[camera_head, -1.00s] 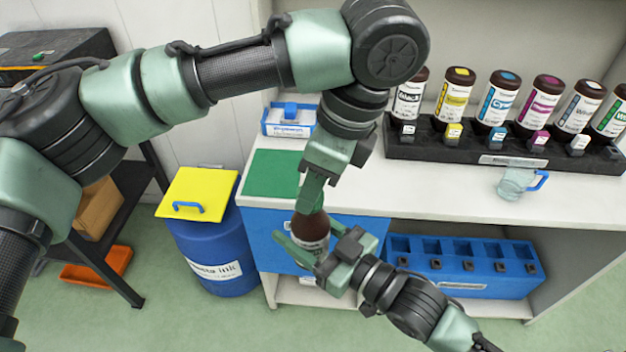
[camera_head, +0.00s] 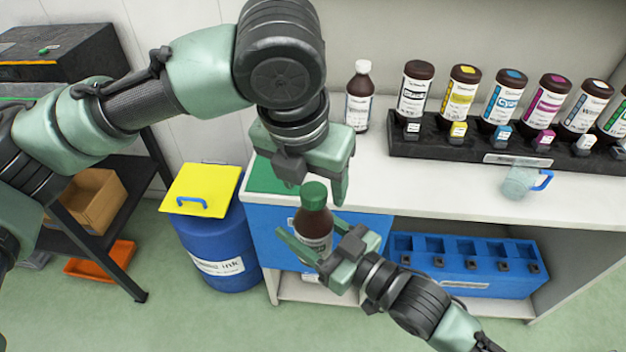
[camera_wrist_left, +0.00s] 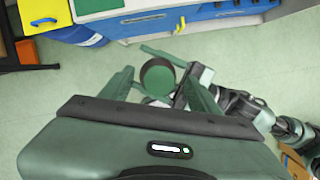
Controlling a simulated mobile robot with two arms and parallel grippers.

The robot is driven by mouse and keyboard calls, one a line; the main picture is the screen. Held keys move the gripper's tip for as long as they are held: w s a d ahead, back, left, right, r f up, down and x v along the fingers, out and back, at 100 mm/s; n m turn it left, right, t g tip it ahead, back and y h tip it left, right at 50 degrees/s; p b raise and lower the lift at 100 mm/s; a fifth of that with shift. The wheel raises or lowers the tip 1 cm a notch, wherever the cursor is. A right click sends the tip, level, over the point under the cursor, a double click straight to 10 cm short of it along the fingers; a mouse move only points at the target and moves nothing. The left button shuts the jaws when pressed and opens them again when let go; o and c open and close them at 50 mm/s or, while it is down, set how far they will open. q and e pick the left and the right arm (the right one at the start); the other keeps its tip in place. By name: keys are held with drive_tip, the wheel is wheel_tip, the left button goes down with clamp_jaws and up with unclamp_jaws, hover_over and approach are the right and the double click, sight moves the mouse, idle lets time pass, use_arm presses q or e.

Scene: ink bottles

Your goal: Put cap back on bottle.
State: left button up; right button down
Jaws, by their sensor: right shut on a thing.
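The brown bottle (camera_head: 314,222) with a pale label is upright in front of the bench. My right gripper (camera_head: 312,238) is shut around its body. The green cap (camera_head: 314,194) sits on top of the bottle. How firmly it is seated cannot be told. My left gripper (camera_head: 318,178) is just above the cap, pointing down. In the left wrist view its fingers are spread apart, with the green cap (camera_wrist_left: 158,78) between them and visible gaps on both sides.
A black rack (camera_head: 480,156) of several ink bottles stands on the white bench (camera_head: 440,195). A white-capped bottle (camera_head: 359,98) stands left of it, and a small clear cup (camera_head: 518,182) in front. A blue drum (camera_head: 212,240) with a yellow lid (camera_head: 203,186) is at left.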

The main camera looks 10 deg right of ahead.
use_arm(q)
drive_tip(key=v, duration=1.2)
use_arm(e)
drive_tip(key=shift+r, duration=0.1)
idle(0.4)
